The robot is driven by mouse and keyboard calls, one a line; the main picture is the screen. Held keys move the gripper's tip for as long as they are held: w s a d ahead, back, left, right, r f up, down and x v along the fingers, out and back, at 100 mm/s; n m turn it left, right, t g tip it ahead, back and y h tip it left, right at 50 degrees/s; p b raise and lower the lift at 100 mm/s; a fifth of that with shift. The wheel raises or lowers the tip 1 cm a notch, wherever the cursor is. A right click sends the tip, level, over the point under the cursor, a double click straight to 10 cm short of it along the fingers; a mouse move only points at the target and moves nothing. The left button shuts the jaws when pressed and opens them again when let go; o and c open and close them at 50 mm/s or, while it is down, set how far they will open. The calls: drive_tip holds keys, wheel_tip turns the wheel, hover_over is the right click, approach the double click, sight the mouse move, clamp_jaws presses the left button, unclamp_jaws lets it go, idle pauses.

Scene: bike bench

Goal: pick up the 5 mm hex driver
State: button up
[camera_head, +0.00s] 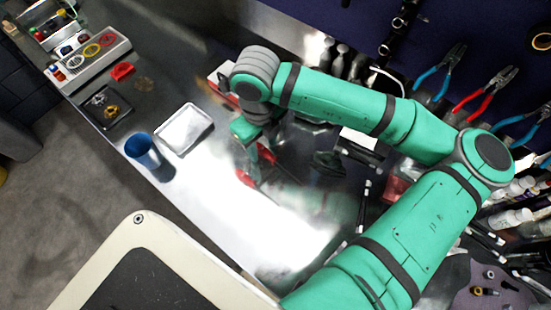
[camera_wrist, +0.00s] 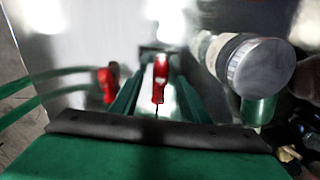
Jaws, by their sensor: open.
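Two red-handled drivers show in the wrist view, and I cannot read a size on either. One red driver (camera_wrist: 160,78) lies in line with the gap between my fingers, its thin dark shaft pointing toward the palm. The other red driver (camera_wrist: 107,85) lies left of the left finger. My gripper (camera_wrist: 157,70) is open, and nothing is clearly held. In the head view my gripper (camera_head: 252,153) points down over the shiny bench, with red handles (camera_head: 245,178) beside it. Contact between fingers and handle cannot be told.
A bottle with a grey cap (camera_wrist: 260,66) stands close to the right of my gripper in the wrist view. A blue cup (camera_head: 142,150) and a metal tray (camera_head: 184,129) stand to the left on the bench. Pliers (camera_head: 483,92) hang at the back right.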

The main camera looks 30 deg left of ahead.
drive_tip(key=shift+f, duration=0.55)
clamp_jaws()
drive_tip(key=shift+r, duration=0.1)
